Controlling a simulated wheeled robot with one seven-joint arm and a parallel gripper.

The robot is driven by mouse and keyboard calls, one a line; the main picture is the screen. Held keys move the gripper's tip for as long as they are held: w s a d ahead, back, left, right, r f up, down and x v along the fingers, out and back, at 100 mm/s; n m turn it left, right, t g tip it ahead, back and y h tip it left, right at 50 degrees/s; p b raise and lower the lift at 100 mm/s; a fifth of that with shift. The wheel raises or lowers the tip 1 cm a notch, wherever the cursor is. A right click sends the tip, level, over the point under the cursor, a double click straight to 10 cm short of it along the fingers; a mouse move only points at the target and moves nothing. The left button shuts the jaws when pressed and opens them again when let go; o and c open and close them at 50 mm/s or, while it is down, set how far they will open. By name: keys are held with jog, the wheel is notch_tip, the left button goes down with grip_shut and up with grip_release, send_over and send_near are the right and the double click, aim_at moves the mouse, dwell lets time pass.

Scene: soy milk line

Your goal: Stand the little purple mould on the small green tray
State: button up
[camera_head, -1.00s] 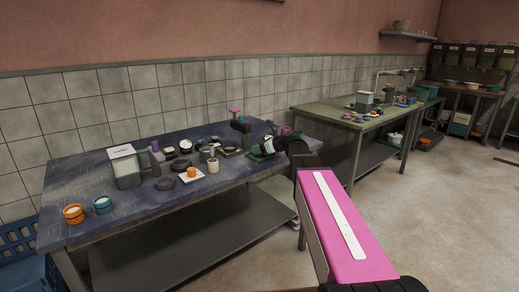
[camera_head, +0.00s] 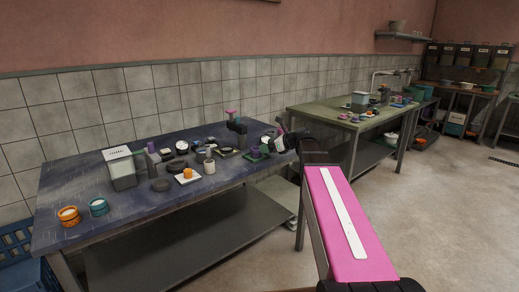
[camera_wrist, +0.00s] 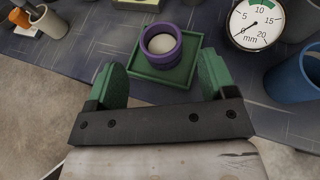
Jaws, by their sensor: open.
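The little purple mould (camera_wrist: 160,64) stands upright on the small green tray (camera_wrist: 192,62) in the wrist view, with something whitish inside its ring. In the head view the mould (camera_head: 255,150) and tray (camera_head: 255,157) are small, near the right end of the blue table. My gripper (camera_wrist: 162,76) is open and empty. Its green fingers are apart, one on each side of the tray's near part, and the mould lies beyond them, clear of both. In the head view my gripper (camera_head: 281,142) is just right of the tray.
A round dial gauge (camera_wrist: 257,22) and a blue cup (camera_wrist: 297,78) are right of the tray. A pale cup (camera_wrist: 48,22) is to the left. The blue table (camera_head: 110,185) also holds an orange pot (camera_head: 69,216), a teal pot (camera_head: 98,207) and a clear box (camera_head: 122,170).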

jog(key=shift+v, duration=2.55)
